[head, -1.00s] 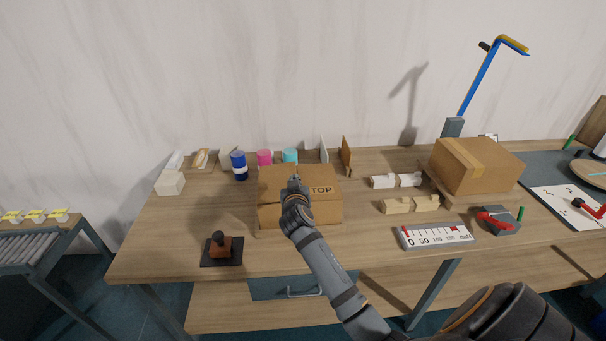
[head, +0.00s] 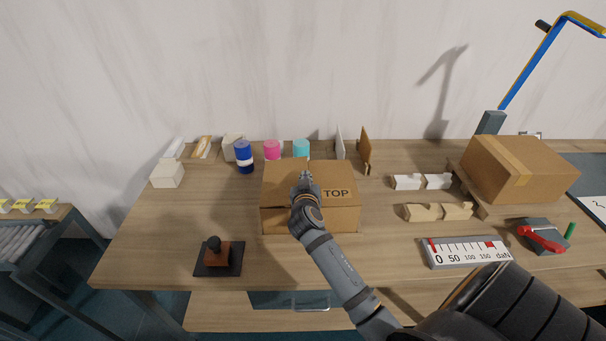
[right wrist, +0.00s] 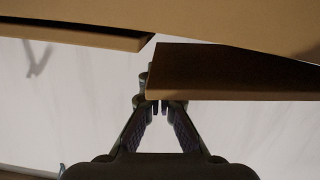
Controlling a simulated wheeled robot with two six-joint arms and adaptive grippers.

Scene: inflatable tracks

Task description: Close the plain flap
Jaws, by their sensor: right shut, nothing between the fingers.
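The cardboard box (head: 286,221) stands on the table in the head view. Its right top panel (head: 342,182) reads TOP. The plain panel (head: 281,180) is on its left and looks nearly level. My right gripper (head: 306,175) is shut and empty over the box top, near where the two panels meet, partly covering that line. In the right wrist view my gripper (right wrist: 163,106) shows below two cardboard edges, with a gap between them. Whether the fingertips touch the cardboard is unclear. My left gripper is not in view.
Blue (head: 244,157), pink (head: 272,150) and teal (head: 302,149) cylinders stand behind the box. A stamp (head: 217,252) is at front left. Wooden blocks (head: 438,212), a scale (head: 465,252) and a taped box (head: 520,168) are to the right. The table left of the box is mostly clear.

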